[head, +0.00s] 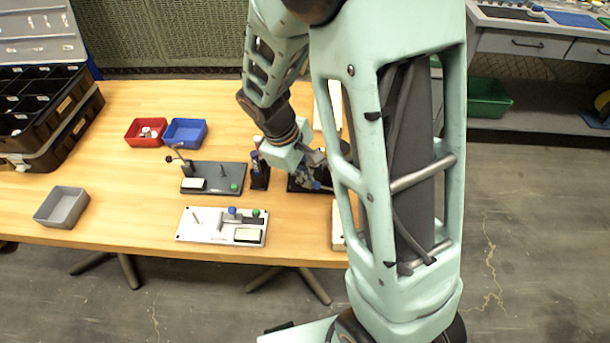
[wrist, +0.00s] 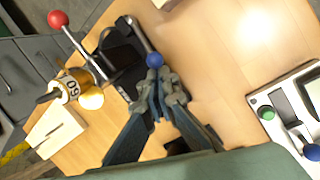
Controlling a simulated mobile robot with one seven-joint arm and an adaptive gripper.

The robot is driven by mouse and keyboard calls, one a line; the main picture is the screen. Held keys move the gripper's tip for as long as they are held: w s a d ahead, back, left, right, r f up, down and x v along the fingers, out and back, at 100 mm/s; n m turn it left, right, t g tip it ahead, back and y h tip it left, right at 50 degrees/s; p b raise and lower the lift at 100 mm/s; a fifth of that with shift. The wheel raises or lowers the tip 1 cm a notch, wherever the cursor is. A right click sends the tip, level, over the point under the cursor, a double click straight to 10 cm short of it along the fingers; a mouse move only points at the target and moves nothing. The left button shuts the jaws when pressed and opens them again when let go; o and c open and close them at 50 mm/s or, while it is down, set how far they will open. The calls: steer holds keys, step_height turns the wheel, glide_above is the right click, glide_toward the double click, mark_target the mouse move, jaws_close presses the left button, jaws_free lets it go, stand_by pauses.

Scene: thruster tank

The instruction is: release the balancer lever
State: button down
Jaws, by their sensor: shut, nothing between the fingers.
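A black fixture (wrist: 123,48) lies under and beyond my gripper in the wrist view; its dark base (head: 296,185) is partly hidden by my arm in the head view. A short lever with a blue ball knob (wrist: 154,60) stands at its edge. A thin rod with a red ball (wrist: 58,18) and a gold weight marked 50 (wrist: 72,85) is to its left. No label shows which part is the balancer lever. My gripper (wrist: 160,78) is shut and empty, its fingertips right at the blue knob; whether they touch cannot be told. It also shows in the head view (head: 317,181).
A white panel (head: 197,226) with blue and green knobs is at the table's front. A grey plate (head: 226,178) with a lever is behind it. Red (head: 146,132), blue (head: 186,133) and grey bins (head: 62,207) stand to the left. A pale block (wrist: 55,130) is beside the weight.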

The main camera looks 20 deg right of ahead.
steer(key=shift+r, duration=0.15)
steer(key=shift+s+d+r+p, duration=0.15)
steer(key=shift+d+r+p, duration=0.2)
steer(key=shift+r+p, duration=0.25)
steer(key=shift+s+d+r+p, duration=0.1)
steer(key=shift+d+r+p, duration=0.2)
steer(key=shift+r+p, duration=0.25)
steer(key=shift+s+d+r, duration=0.1)
steer(key=shift+d+r, duration=0.05)
steer(key=shift+d, duration=0.1)
steer(key=shift+r+p, duration=0.65)
steer(key=shift+r, duration=0.15)
